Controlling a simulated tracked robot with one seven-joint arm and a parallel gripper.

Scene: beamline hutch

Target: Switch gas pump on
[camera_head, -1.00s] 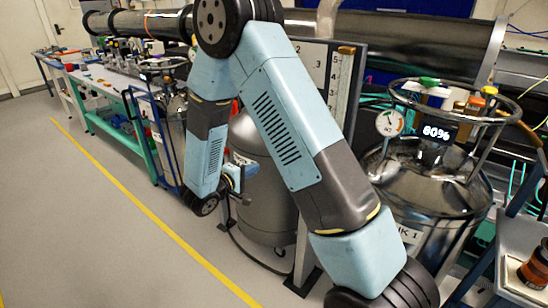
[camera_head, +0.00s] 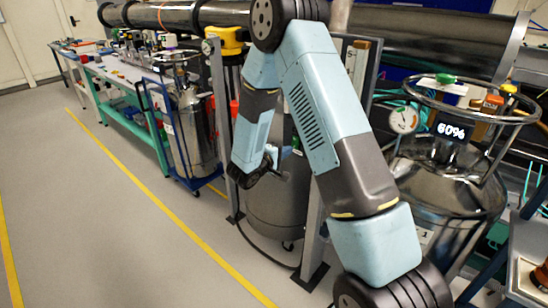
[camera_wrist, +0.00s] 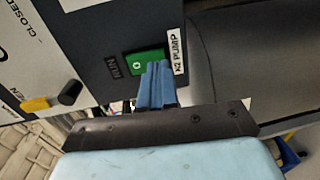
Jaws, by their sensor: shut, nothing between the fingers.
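In the wrist view a green switch (camera_wrist: 146,62), marked with a small circle, sits on a dark panel (camera_wrist: 100,30). A white label (camera_wrist: 176,51) to its right ends in "PUMP", and a faint dark word stands to its left. My gripper (camera_wrist: 156,66) has its blue fingers shut with nothing between them. The fingertips overlap the lower right of the switch in this view; I cannot tell whether they touch it. In the head view the end of my arm is by the grey vessel, and the switch cannot be made out.
In the wrist view a black knob (camera_wrist: 70,92) and a yellow piece (camera_wrist: 35,104) are on a white panel at left. In the head view a steel tank (camera_head: 440,190) with a display stands right, a blue-framed cart (camera_head: 190,130) left. The floor (camera_head: 90,220) at left is clear.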

